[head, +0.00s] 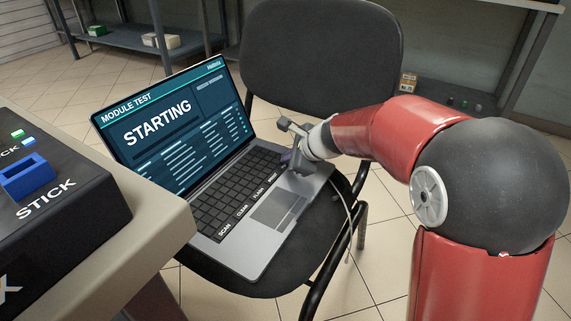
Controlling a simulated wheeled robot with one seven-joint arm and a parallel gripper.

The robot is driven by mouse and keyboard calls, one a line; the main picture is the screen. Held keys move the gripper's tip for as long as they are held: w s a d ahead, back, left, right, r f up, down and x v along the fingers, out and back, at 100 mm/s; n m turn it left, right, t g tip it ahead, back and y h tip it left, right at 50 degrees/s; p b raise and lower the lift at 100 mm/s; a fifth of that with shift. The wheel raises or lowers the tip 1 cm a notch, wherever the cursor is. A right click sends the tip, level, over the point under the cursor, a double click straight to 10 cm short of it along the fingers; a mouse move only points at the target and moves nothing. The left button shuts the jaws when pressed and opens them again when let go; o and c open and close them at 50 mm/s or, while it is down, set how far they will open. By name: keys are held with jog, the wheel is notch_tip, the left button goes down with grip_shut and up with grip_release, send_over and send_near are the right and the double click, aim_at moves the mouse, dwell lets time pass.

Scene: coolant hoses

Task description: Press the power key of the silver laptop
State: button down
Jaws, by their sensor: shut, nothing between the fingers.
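The silver laptop (262,245) stands open on the seat of a black chair. Its screen (175,125) is lit and reads "MODULE TEST" and "STARTING". The black keyboard (238,188) has a row of labelled strips along its front edge, which look like SCAN, CLEAR, FLASH and one more. My gripper (291,160) is shut and empty. It points down at the right end of the keyboard, close to the laptop's right side. I cannot tell whether its tips touch the laptop. I cannot make out the power key; my gripper covers part of that right end.
The chair's backrest (322,60) rises behind the laptop. A table (150,245) at the left holds a black box (75,210) marked "STICK" with a blue part. A thin cable (347,212) hangs at the laptop's right. Shelves (135,38) stand at the back.

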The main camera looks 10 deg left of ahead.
jog(key=shift+r+p, duration=0.75)
notch_tip(320, 180, up, 5)
jog(key=p, duration=0.5)
dwell(0.7)
